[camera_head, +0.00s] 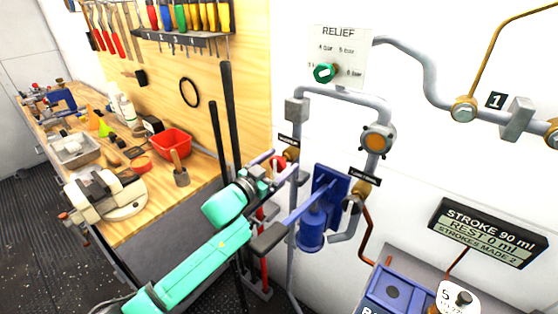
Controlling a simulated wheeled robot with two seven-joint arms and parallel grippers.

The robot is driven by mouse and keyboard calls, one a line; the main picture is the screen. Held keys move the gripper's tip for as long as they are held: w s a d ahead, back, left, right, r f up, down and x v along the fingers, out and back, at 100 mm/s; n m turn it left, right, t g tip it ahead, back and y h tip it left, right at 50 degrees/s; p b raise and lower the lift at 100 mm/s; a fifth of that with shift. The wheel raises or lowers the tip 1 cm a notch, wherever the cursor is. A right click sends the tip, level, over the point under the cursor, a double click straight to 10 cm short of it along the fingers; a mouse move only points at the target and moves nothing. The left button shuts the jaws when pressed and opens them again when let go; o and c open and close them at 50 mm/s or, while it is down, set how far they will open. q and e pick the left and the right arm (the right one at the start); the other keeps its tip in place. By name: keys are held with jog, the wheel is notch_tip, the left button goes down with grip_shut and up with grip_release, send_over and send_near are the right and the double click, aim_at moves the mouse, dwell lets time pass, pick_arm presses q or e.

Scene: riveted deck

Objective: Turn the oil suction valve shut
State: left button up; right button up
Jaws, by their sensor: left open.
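Two small brass valves with dark labels sit on the grey pipes. The left valve (291,154) has a red part at its front, and the right valve (362,188) has a grey handle at its lower left. The labels are too small to read, so I cannot tell which is the oil suction valve. My right gripper is out of view.
A blue hand pump (312,232) with a lever stands close right of my left gripper. Two dark rods (226,110) rise behind it. A green relief knob (324,73) is above. A stroke display (487,232) is at right, a cluttered workbench (125,228) at left.

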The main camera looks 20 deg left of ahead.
pick_arm(q)
jog(key=shift+c, duration=1.3)
jog(key=c, duration=1.1)
jog(key=shift+m, duration=0.4)
jog(key=m, duration=0.3)
jog(key=shift+f+b, duration=0.1)
jog(key=shift+b, duration=0.2)
jog(key=m, duration=0.5)
jog(key=shift+b, duration=0.35)
jog(key=m, duration=0.4)
jog(key=shift+d+f+m+b, duration=0.1)
jog(key=shift+f+m+b, duration=0.05)
jog(key=shift+m+b, duration=0.2)
jog(key=shift+f+m+b, duration=0.1)
jog(key=shift+m+b, duration=0.2)
jog(key=shift+m, duration=1.95)
